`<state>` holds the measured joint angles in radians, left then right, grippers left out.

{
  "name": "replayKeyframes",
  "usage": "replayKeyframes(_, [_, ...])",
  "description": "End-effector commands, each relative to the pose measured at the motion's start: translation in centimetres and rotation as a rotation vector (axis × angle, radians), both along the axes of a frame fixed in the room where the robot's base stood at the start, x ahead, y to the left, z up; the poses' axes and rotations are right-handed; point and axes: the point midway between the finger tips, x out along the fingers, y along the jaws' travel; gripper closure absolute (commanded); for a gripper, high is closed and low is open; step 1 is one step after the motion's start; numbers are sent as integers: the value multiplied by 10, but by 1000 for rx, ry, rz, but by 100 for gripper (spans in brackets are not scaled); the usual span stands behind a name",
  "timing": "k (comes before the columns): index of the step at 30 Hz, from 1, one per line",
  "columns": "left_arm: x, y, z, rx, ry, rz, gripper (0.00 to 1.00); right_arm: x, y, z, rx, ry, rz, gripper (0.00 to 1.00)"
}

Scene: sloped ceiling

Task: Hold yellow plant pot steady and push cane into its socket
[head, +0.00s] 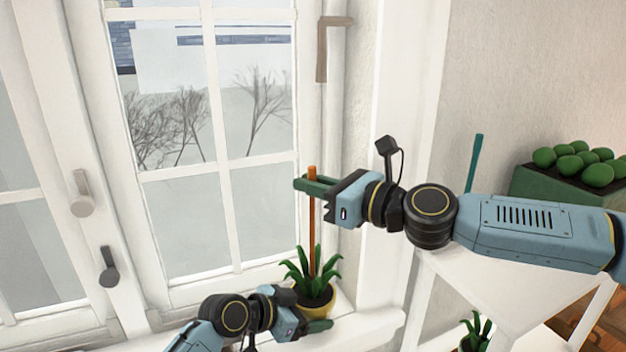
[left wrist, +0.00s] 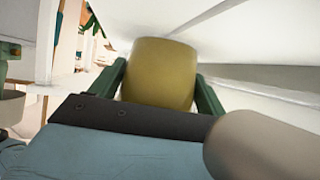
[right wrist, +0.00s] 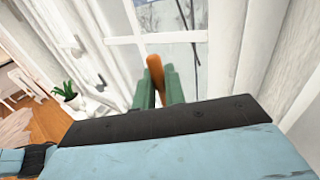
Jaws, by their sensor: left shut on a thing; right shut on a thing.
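The yellow plant pot (head: 316,309) stands on the white window sill with a green leafy plant in it. My left gripper (head: 318,325) is shut on the pot from the side; in the left wrist view the pot (left wrist: 160,73) sits between the two green fingers. The brown cane (head: 312,222) stands upright among the leaves, its orange top just above my right gripper (head: 312,184). My right gripper is shut on the cane near its top; the cane's top (right wrist: 155,66) also shows between the fingers in the right wrist view. Leaves hide the cane's lower end and the socket.
The window (head: 190,215) with its handles is close behind the pot. A white table (head: 500,285) stands at the right. A green planter (head: 560,187) with round plants is behind my right arm. Another potted plant (head: 474,332) is at the lower right.

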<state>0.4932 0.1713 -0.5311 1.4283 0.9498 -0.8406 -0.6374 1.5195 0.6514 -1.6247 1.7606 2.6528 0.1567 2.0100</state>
Motion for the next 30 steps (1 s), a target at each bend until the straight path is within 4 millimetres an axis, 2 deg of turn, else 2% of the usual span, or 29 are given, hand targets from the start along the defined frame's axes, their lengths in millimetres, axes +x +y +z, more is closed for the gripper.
replayKeyframes(30, [0, 0, 0, -1, -1, 1, 37, 0, 0, -25, 1, 0, 0, 100])
